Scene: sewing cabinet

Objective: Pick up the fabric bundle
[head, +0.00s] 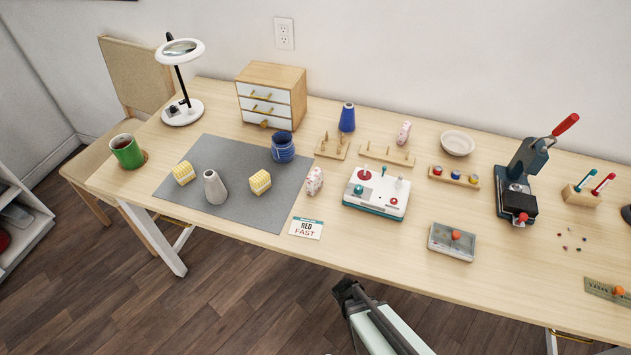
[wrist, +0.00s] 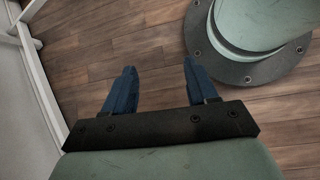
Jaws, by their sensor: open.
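Several small bundle-like things lie on the table, and I cannot tell which one the task means. A yellow-and-white patterned bundle (head: 183,173) lies on the left of the grey mat, and a similar one (head: 260,182) lies further right on it. A pink-and-white bundle (head: 314,181) stands at the mat's right edge, and another pink-and-white one (head: 403,132) stands at the pegged wooden rack. In the wrist view my gripper (wrist: 160,68) is open and empty, its two blue fingers apart above the wooden floor. No bundle shows in that view.
The grey mat (head: 235,213) also bears a grey vase (head: 214,187) and a blue jar (head: 283,147). A lamp (head: 182,112) and drawers (head: 271,96) stand behind.

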